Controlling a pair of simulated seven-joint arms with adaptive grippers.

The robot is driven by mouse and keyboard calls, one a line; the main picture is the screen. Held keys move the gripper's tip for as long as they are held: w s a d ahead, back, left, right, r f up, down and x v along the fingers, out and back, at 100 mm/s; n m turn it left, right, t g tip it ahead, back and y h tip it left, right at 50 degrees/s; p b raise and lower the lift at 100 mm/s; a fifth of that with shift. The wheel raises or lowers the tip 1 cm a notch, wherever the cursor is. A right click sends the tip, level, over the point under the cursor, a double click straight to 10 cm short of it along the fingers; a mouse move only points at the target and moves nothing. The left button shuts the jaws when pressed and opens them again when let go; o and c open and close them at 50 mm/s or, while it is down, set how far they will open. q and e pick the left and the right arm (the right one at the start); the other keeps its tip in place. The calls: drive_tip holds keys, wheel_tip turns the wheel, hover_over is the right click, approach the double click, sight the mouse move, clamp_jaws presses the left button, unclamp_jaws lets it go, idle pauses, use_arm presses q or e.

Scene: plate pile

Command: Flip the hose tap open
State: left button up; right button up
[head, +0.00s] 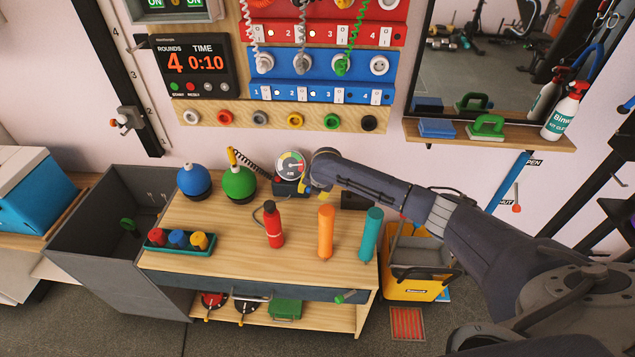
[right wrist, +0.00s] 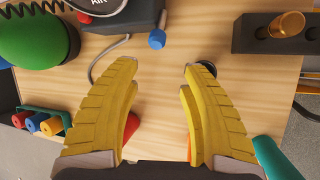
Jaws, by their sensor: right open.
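A dark box marked AIR (right wrist: 115,12) stands at the back of the workbench. A blue knob (right wrist: 157,39) sticks out from its front, and a thin grey hose (right wrist: 103,58) curves over the wood to its left. I cannot tell for certain that this knob is the hose tap. In the head view the box carries a round gauge (head: 290,164). My right gripper (right wrist: 163,72) is open and empty, its yellow fingers apart above the bench, with the knob beyond the fingertips. In the head view the gripper (head: 311,187) is beside the gauge, and my wrist hides part of the box.
A red bottle (head: 273,228), an orange cylinder (head: 326,232) and a teal cylinder (head: 371,235) stand on the bench front. Green (head: 239,184) and blue (head: 193,180) balls stand at the back left. A wall strip (head: 510,180) has partly visible open and shut labels.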

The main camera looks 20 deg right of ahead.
drive_tip(key=v, duration=0.9)
drive_tip(key=shift+f, duration=0.1)
